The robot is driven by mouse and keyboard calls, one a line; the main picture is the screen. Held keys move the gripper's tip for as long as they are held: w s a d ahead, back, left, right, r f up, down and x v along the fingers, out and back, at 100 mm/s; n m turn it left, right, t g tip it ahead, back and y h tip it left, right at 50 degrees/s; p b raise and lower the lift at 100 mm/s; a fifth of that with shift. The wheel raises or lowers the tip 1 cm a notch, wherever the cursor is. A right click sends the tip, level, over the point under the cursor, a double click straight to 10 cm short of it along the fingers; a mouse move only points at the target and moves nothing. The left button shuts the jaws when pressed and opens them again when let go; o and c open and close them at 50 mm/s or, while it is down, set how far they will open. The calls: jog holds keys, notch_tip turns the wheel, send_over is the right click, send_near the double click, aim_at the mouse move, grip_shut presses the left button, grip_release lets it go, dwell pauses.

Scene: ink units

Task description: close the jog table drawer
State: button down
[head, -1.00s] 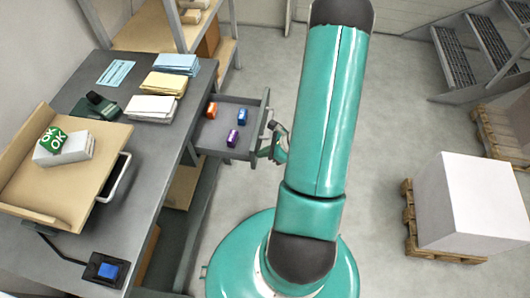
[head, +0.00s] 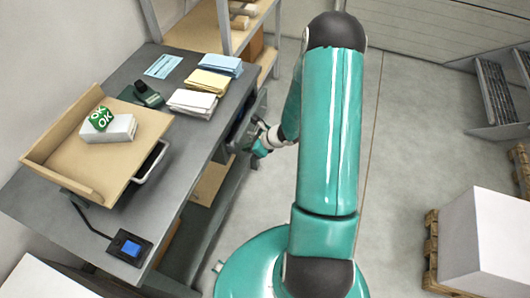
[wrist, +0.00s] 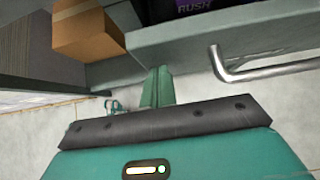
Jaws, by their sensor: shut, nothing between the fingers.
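The jog table (head: 190,150) is a grey table at the left in the head view. Its drawer (head: 238,128) shows at the right side under the top, mostly pushed in, with a narrow dark strip of interior visible. In the wrist view the grey drawer front (wrist: 215,42) crosses the upper right, with a metal bar handle (wrist: 268,70). My gripper (head: 258,143) is shut and empty at the drawer front. In the wrist view its green fingers (wrist: 157,88) point at the front, left of the handle; I cannot tell whether they touch it.
A dark item lettered RUSH (wrist: 195,6) shows past the drawer front's edge. A cardboard box (wrist: 88,28) is at upper left there. Paper stacks (head: 192,102) and a tilted tray (head: 85,165) are on the table. A pallet load (head: 490,240) stands right; floor between is clear.

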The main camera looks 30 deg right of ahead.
aim_at(241, 142)
jog(key=w+a, duration=0.2)
jog(key=w, duration=0.1)
jog(key=shift+w+a, duration=0.1)
jog(key=shift+a, duration=0.05)
jog(key=shift+w+a, duration=0.15)
jog(key=shift+a, duration=0.05)
